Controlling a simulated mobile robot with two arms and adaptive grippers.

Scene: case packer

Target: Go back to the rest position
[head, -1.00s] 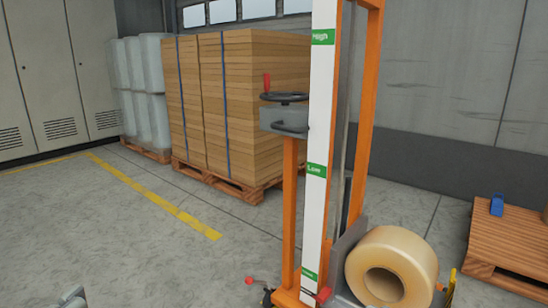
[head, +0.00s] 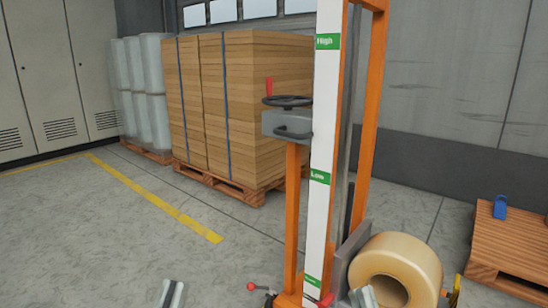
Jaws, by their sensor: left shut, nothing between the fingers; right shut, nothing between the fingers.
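My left gripper (head: 172,292) shows at the bottom edge, over the bare floor. It is shut and empty, and only its upper end is in view. My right gripper (head: 363,297) also shows at the bottom edge, in front of the lower left part of the tape roll (head: 424,258). It is shut and empty, and its lower part is cut off by the frame. My arms are out of view.
The orange and white lifting frame (head: 323,140), with a handwheel (head: 287,101) and green labels, stands close ahead. Stacked cardboard (head: 265,110) sits on a pallet behind it. A wooden pallet (head: 512,245) bears a blue item (head: 500,207) at right. Floor is clear at left.

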